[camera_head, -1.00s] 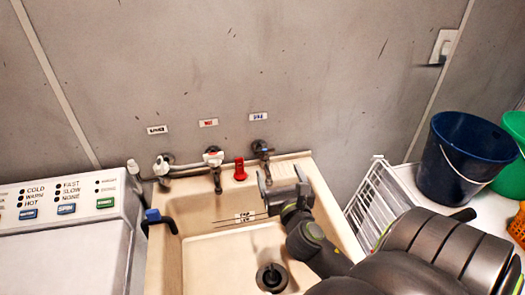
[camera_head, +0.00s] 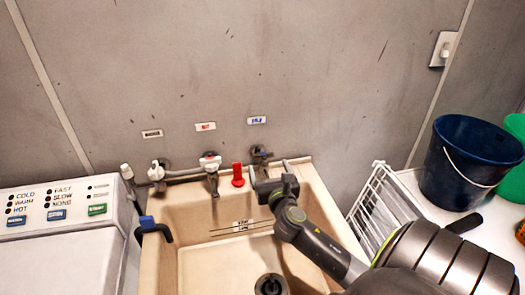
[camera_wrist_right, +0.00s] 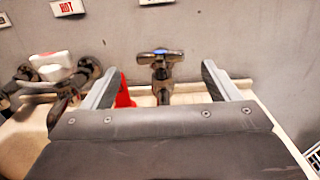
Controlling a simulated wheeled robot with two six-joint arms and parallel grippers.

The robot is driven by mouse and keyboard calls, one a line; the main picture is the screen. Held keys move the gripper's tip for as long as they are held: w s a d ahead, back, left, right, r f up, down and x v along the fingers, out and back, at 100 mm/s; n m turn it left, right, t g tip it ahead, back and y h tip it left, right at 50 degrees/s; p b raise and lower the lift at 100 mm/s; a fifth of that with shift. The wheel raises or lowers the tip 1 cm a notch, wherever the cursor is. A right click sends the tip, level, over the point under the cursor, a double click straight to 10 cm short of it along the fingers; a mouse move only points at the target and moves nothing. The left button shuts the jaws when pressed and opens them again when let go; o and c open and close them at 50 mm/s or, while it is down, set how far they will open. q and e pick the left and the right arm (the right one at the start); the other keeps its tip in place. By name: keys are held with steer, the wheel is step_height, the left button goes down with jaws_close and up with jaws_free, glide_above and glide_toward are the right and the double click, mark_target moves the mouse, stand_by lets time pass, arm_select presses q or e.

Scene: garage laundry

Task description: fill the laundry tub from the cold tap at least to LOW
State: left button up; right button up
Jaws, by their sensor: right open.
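The beige laundry tub (camera_head: 165,262) stands in the middle of the head view, with level marks (camera_head: 243,225) on its back wall, too blurred to read. No water shows in it. A dark round fitting (camera_head: 270,285) is on its floor; I cannot tell whether it is plugged. The cold tap (camera_head: 260,154) is on the wall under the blue label (camera_head: 256,120). My right gripper (camera_head: 272,182) is open just in front of it. In the right wrist view the tap's handle (camera_wrist_right: 160,57) appears between the open fingers, apparently beyond their tips. My left gripper is out of view.
A red object (camera_head: 237,176) stands on the tub's back rim, beside the hot tap (camera_head: 211,164). A black hose with a blue part (camera_head: 148,223) hooks over the left rim by the washer (camera_head: 60,262). A white rack (camera_head: 385,205) and blue bucket (camera_head: 468,165) are at right.

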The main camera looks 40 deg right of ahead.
mark_target(264, 157)
steer(key=x, duration=0.8)
steer(key=shift+w+d+p, duration=0.1)
steer(key=shift+w+p, duration=0.15)
steer(key=shift+p, duration=0.05)
steer(key=c, duration=1)
